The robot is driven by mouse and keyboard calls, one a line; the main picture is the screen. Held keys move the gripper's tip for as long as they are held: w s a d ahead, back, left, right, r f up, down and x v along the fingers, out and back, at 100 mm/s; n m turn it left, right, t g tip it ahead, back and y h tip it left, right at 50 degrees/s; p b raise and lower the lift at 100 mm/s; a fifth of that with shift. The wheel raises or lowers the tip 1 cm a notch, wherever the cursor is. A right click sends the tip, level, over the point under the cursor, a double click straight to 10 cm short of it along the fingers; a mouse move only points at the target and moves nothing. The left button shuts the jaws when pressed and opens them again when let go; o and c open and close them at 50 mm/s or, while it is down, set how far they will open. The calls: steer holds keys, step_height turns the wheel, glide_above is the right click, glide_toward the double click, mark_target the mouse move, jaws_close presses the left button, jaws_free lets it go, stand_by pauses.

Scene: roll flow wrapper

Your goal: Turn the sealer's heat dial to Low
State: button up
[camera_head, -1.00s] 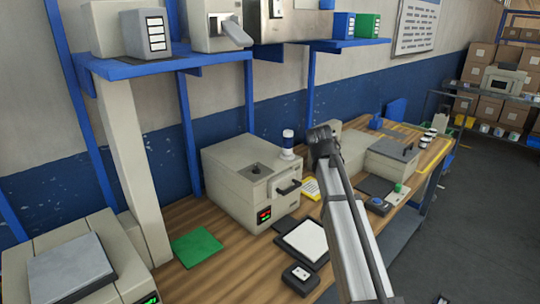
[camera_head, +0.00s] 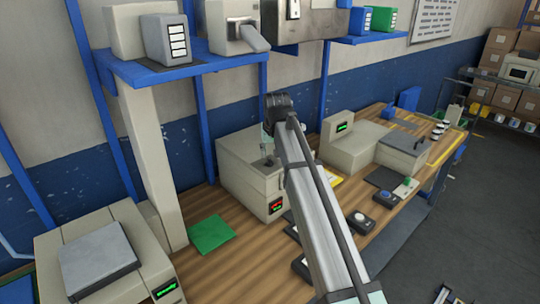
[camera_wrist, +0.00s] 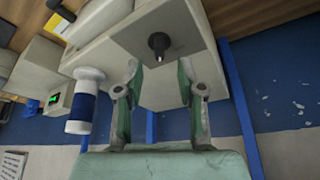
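A beige box-shaped machine (camera_head: 236,172) stands on the wooden bench, with a red and green display (camera_head: 276,206) on its front. On its top is a grey panel with a black dial (camera_wrist: 158,43); the dial also shows in the head view (camera_head: 267,161). No setting marks are readable. My gripper (camera_wrist: 158,72) is open and empty in the wrist view, its green-grey fingers apart. The dial lies just beyond the fingertips, roughly centred between them; I see no contact. In the head view my arm hides most of the gripper and the machine's right side.
A white and blue cylinder (camera_wrist: 82,105) stands on the machine close beside my gripper. A second beige machine (camera_head: 358,150) with a green display is further right. A scale (camera_head: 100,262) is at lower left. Blue shelves (camera_head: 185,68) hang above; a green sheet (camera_head: 210,234) lies on the bench.

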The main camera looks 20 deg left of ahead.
mark_target(270, 160)
steer(key=shift+p+x, duration=0.5)
steer(key=shift+x, duration=1.8)
jaws_close()
